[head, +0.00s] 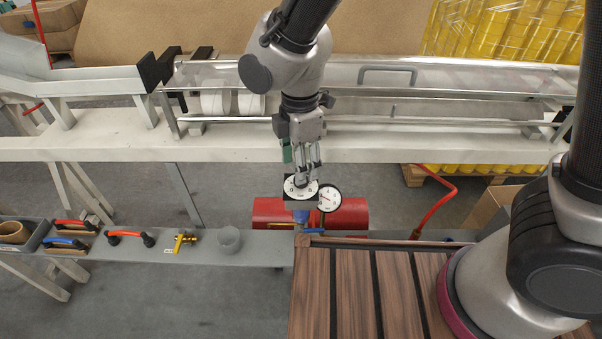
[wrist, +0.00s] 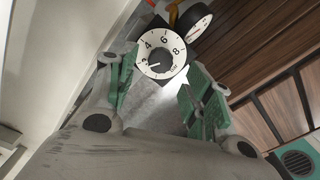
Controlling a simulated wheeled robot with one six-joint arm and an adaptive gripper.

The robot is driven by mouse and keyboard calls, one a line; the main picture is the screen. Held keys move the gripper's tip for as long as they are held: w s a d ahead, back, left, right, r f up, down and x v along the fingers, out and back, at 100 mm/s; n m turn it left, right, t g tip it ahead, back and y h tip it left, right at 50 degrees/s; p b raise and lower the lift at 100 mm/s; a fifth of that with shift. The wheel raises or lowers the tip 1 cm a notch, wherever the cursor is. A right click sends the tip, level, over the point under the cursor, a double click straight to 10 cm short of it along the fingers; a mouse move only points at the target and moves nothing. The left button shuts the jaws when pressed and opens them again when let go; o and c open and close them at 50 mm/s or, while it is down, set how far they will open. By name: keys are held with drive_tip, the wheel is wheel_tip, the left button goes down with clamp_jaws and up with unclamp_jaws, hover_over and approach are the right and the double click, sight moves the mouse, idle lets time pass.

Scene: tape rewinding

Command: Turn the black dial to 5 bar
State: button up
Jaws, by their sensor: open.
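The dial (wrist: 161,52) has a round white face on a black square plate, with numbers around it. Its small black pointer (wrist: 155,64) points left, to near or just below the lowest number, 2. In the head view the dial (head: 301,190) sits directly below my gripper (head: 306,178), whose fingers partly cover the face. In the wrist view my gripper (wrist: 160,82) is open, green pads apart, with the dial showing beyond and between the fingertips. I cannot tell contact. A round white gauge (head: 329,198) stands right of the dial; its reading is too small to tell.
A red tank (head: 347,213) lies behind the gauge. A brown slatted top (head: 350,290) is in front. A white machine beam (head: 230,149) runs behind.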

drive_tip(key=shift+f, duration=2)
drive_tip(key=c, duration=1)
